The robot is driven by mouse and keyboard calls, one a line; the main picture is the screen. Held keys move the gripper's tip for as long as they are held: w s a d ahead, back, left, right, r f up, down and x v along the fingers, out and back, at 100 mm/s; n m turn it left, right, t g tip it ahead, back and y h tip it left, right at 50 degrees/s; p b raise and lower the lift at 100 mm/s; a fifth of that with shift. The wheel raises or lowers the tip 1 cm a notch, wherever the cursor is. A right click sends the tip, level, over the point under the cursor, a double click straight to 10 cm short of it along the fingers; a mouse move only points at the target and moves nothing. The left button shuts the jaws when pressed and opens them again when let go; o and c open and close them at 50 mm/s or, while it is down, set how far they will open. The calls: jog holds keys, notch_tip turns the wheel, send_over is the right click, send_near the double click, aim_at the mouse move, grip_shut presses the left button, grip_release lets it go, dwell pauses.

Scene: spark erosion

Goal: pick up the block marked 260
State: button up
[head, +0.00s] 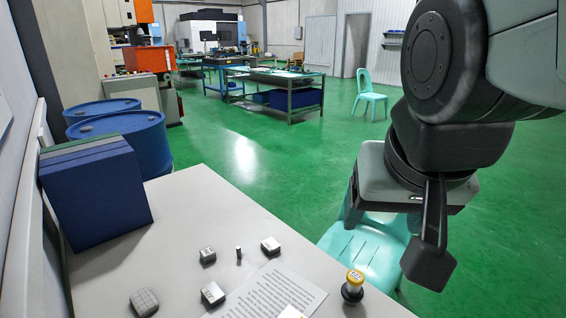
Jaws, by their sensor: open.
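Several small metal blocks with pale, marked tops lie on the grey table. One block (207,256) is at the back left, another block (270,245) at the back right, and a third block (213,294) nearer the front, beside a printed sheet. A further pale block (290,312) is cut by the bottom edge. The markings are too small to read, so I cannot tell which is 260. My gripper (429,250) hangs to the right of the table, above the floor and a chair, apart from all the blocks. It is open and empty; one finger shows clearly.
A yellow-topped dark piece (353,285) stands at the table's right edge. A small metal pin (238,252) stands between blocks. A grid-marked grey piece (144,302) lies front left. A printed sheet (265,293) lies in front. Blue folders (97,195) stand at the left.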

jog(key=w+a+f+m, duration=0.1)
jog(key=w+a+f, duration=0.15)
jog(key=w, duration=0.35)
jog(key=w+a+f+m, duration=0.1)
jog(key=w+a+f, duration=0.15)
jog(key=w, duration=0.25)
jog(key=m+t+y, duration=0.4)
jog(key=m+y, duration=0.5)
jog(key=m, duration=1.6)
send_near(209, 254)
jog(key=x, duration=0.5)
jog(key=shift+s+a+f, duration=0.15)
jog(key=shift+f, duration=0.1)
jog(key=shift+x, duration=2.65)
jog(key=shift+r, duration=0.15)
jog(key=shift+r, duration=0.1)
grip_shut()
